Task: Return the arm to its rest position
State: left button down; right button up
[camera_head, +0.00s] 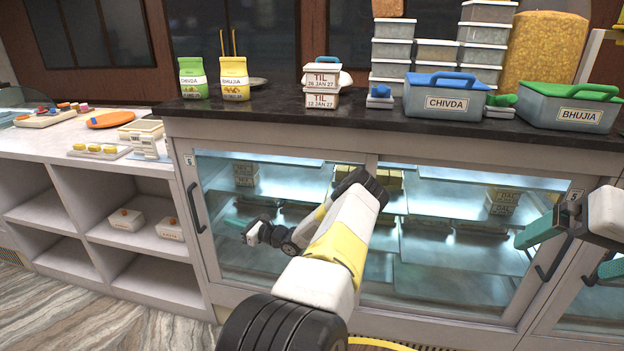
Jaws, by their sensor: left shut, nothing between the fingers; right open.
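My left arm (335,240) reaches up from the bottom middle and bends back to the left at its black joint. Its gripper (234,222) is small in view, pointing left in front of the glass display case, with its teal fingers shut and empty. My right gripper (562,257) is at the right edge, in front of the case's right part. Its teal fingers are wide apart with nothing between them. Most of the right arm is outside the picture.
The glass case (450,262) has black door handles (196,208). On the dark counter (240,108) above stand a CHIVDA tub (446,102), a BHUJIA tub (578,114), TIL boxes (321,100) and two pouches (234,80).

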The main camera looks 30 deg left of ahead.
pick_arm(q)
jog(key=s+d+r+n+t+h, duration=0.1)
jog(key=s+d+r+n+h, duration=0.1)
jog(key=d+r+n+h, duration=0.55)
jog(key=s+d+r+n+h, duration=0.25)
jog(key=d+r, duration=0.65)
jog(key=d, duration=0.6)
jog(key=s+d+r+n+t+h, duration=0.1)
jog(key=d+r+n+h, duration=0.4)
jog(key=d+r, duration=0.45)
jog(key=s+d+r+t+h, duration=0.1)
jog(key=s+d+r+t, duration=0.1)
jog(key=d, duration=0.4)
jog(key=s+d+r+n+t+h, duration=0.1)
jog(key=s+d+r+t+h, duration=0.1)
jog(key=s+d+r, duration=0.3)
jog(key=s+d+r+t+h, duration=0.1)
jog(key=s+d+r+h, duration=0.1)
jog(key=s+d, duration=0.3)
jog(key=d+r, duration=0.1)
jog(key=d, duration=0.3)
jog(key=shift+d+r+t, duration=0.2)
jog(key=shift+t, duration=0.2)
